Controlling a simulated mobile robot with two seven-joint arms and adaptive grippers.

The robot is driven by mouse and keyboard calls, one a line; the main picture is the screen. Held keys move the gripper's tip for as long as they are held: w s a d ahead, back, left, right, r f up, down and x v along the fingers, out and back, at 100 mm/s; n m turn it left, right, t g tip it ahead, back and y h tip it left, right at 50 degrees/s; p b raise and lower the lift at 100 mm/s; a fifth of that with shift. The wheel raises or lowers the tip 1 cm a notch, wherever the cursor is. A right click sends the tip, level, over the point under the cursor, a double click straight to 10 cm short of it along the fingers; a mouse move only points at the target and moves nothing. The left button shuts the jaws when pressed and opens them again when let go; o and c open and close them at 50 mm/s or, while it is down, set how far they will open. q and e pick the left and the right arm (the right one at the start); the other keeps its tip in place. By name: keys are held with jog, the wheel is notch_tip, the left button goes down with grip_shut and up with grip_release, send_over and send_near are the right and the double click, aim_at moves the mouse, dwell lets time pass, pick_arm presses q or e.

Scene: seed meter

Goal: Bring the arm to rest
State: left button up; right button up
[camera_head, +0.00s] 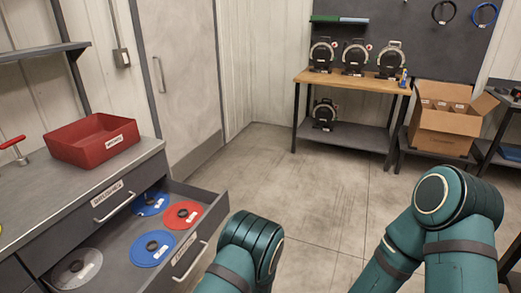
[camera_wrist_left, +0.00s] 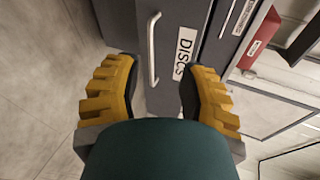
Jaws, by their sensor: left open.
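My left arm (camera_head: 250,248) shows as teal links at the bottom middle of the head view; its gripper is out of that view. In the left wrist view my left gripper (camera_wrist_left: 155,90) is open, with yellow-padded fingers spread apart and nothing between them. Beyond the fingers are a drawer front with a DISCS label (camera_wrist_left: 184,55) and a metal handle (camera_wrist_left: 153,50). My right arm (camera_head: 440,220) is bent at the lower right of the head view; its gripper is out of view.
An open drawer (camera_head: 228,205) holds blue, red and grey discs. A red bin (camera_head: 92,142) sits on the cabinet top. A wooden workbench (camera_head: 352,83) with black round units and a cardboard box (camera_head: 447,122) stand at the back. The middle floor is clear.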

pick_arm(q)
jog(key=s+a+f+n+g+h, duration=0.1)
jog(key=s+a+f+g+h, duration=0.2)
jog(key=s+g, duration=0.4)
jog(key=s+d+f+n+g+h, duration=0.2)
jog(key=s+d+n+g+h, duration=0.25)
jog(key=s, duration=0.85)
jog(key=w+d+r+n+t+h, duration=0.3)
jog(key=d+r+t+h, duration=0.1)
jog(key=r+t+h, duration=0.2)
jog(key=shift+r+h, duration=0.3)
jog(key=shift+h, duration=0.55)
